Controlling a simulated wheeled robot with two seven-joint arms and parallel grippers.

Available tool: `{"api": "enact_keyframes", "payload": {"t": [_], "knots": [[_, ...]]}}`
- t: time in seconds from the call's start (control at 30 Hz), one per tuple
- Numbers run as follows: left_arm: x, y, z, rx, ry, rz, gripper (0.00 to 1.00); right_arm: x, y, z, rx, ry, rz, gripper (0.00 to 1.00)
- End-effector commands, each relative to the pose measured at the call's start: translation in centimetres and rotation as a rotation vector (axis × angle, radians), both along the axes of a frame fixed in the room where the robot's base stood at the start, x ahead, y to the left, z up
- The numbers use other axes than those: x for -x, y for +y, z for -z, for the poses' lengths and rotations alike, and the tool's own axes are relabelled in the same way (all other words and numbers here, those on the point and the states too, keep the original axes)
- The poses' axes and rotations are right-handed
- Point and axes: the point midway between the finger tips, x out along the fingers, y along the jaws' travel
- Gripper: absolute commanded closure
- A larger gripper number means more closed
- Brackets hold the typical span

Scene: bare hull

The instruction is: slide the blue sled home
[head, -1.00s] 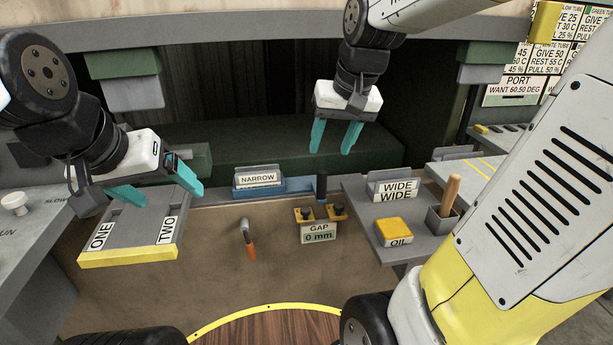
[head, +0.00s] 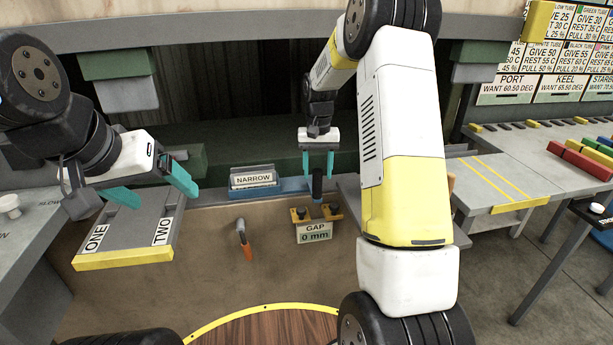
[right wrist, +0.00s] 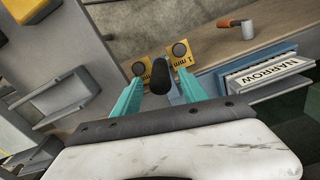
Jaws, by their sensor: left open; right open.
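The blue sled (head: 293,186) lies at the back edge of the bench, with an upright black handle (head: 317,184). In the right wrist view the black handle (right wrist: 160,76) stands between the teal fingers. My right gripper (head: 318,176) is open, pointing down, with one finger on each side of the handle. I cannot tell whether the fingers touch it. My left gripper (head: 158,194) is open and empty above the grey tray marked ONE and TWO (head: 125,232).
A NARROW holder (head: 254,181) stands left of the handle. A GAP sign reading 0 mm (head: 314,232) with yellow blocks sits in front of it. An orange-handled lever (head: 245,245) is nearby. A yellow-striped table (head: 500,180) is further right.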

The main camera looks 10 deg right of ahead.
Motion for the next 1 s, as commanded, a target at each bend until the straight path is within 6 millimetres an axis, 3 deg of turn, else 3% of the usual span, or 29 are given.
{"api": "enact_keyframes", "payload": {"t": [0.1,0.3,0.67,0.93,1.0], "knots": [[0.0,0.0,0.0,0.000,0.000,0.000,0.18,0.1,0.0,2.2,0.000,0.004,0.000,0.50],[0.0,0.0,0.0,0.000,0.000,0.000,0.18,0.0,0.0,4.5,0.001,0.001,-0.001,0.50],[0.0,0.0,0.0,0.000,0.000,0.000,0.18,0.0,0.0,5.2,0.000,-0.001,-0.001,0.50],[0.0,0.0,0.0,0.000,0.000,0.000,0.18,0.0,0.0,5.2,0.000,-0.001,-0.001,1.00],[0.0,0.0,0.0,0.000,0.000,0.000,0.18,0.0,0.0,5.2,0.000,-0.001,-0.001,1.00]]}}
